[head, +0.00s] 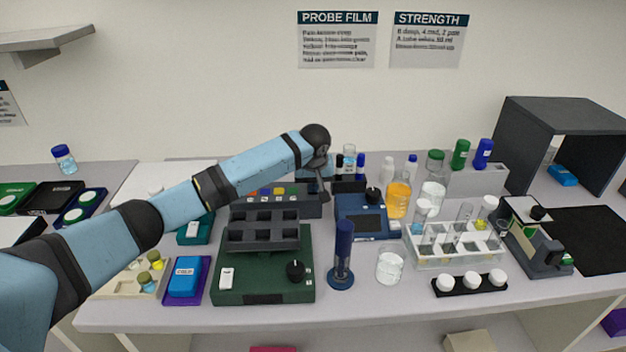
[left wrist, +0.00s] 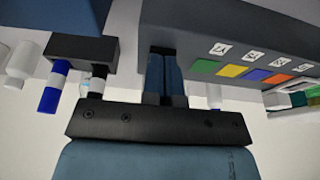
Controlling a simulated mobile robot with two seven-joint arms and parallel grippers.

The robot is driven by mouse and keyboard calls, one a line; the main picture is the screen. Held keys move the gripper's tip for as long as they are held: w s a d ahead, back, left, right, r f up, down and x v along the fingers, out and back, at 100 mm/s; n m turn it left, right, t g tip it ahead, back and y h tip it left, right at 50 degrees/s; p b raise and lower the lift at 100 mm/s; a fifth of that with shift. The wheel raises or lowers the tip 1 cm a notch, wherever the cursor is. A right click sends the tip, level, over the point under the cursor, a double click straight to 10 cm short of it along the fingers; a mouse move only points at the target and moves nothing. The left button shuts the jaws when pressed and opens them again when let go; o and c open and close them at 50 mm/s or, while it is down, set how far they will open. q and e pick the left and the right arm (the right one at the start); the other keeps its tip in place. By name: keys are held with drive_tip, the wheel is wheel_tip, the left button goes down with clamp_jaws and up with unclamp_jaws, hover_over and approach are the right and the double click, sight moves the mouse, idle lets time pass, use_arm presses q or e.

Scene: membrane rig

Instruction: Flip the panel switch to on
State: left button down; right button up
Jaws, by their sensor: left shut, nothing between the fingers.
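A dark grey panel box (head: 308,208) stands behind the green device, with a row of coloured squares on it. In the left wrist view the box (left wrist: 215,45) shows green, yellow, blue and orange squares with white labels. My left gripper (head: 326,192) is at the right end of this box, pointing down. In the left wrist view its fingers (left wrist: 164,58) are together and empty, close against the box end; I cannot tell whether they touch it. No switch lever shows clearly on the box; the gripper may hide it. My right gripper is not in view.
A green device (head: 262,292) with a white rocker and black knob stands in front. A dark blue device (head: 360,226) is right of the gripper, with a black vial rack (head: 348,185) behind it. A beaker (head: 390,266) and blue stand (head: 342,262) are nearer the front edge.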

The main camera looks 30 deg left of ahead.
use_arm(q)
drive_tip(key=shift+r, duration=0.1)
drive_tip(key=shift+w+a+r+p, duration=0.2)
drive_tip(key=shift+w+r+p, duration=0.1)
drive_tip(key=shift+w+p, duration=0.2)
drive_tip(key=shift+w+a, duration=0.15)
